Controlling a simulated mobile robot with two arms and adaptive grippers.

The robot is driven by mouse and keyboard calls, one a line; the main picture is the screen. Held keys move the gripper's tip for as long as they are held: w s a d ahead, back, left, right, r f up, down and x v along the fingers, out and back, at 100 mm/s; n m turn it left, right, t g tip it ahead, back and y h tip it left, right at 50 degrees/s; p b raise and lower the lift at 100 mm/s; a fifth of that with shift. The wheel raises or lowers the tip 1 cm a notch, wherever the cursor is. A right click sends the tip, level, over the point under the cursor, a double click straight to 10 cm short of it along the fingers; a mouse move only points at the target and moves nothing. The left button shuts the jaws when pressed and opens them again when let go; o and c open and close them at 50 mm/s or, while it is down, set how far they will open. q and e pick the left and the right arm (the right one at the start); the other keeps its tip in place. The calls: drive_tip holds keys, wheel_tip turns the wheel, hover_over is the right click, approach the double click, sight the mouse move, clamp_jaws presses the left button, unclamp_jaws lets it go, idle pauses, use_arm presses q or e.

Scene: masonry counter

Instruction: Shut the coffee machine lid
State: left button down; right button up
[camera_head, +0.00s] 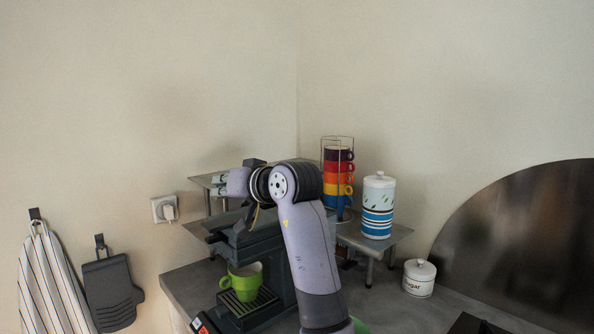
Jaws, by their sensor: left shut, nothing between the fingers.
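The dark coffee machine (265,262) stands on the counter, partly hidden behind my left arm. Its lid (226,220) appears as a dark flat panel at the top left of the machine. How far the lid is open is hard to tell, as my arm covers part of the top. My left gripper (253,215) is small and partly hidden by my wrist. It is shut and empty, just over the top of the machine; I cannot tell whether it touches the lid. A green cup (242,282) stands on the drip tray (250,304). My right gripper is not in view.
A rack of coloured cups (339,180) and a striped canister (378,208) stand on a low shelf (393,241) to the right. A sugar pot (419,279) is on the counter. A wall socket (164,209), striped cloth (50,280) and dark mitt (111,290) are at left.

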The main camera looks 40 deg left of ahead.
sight(211, 227)
use_arm(q)
drive_tip(key=s+f+n+b, duration=0.1)
drive_tip(key=s+f+b, duration=0.1)
drive_tip(key=f, duration=0.1)
drive_tip(key=shift+f+n+t, duration=0.15)
drive_tip(key=shift+n+t, duration=0.25)
drive_tip(key=shift+s+a+f+n+t+b, duration=0.1)
drive_tip(key=shift+s+f+n+t+b, duration=0.25)
drive_tip(key=shift+f+n+b, duration=0.35)
drive_tip(key=shift+s+f, duration=0.15)
drive_tip(key=shift+f, duration=0.2)
drive_tip(key=shift+f, duration=0.1)
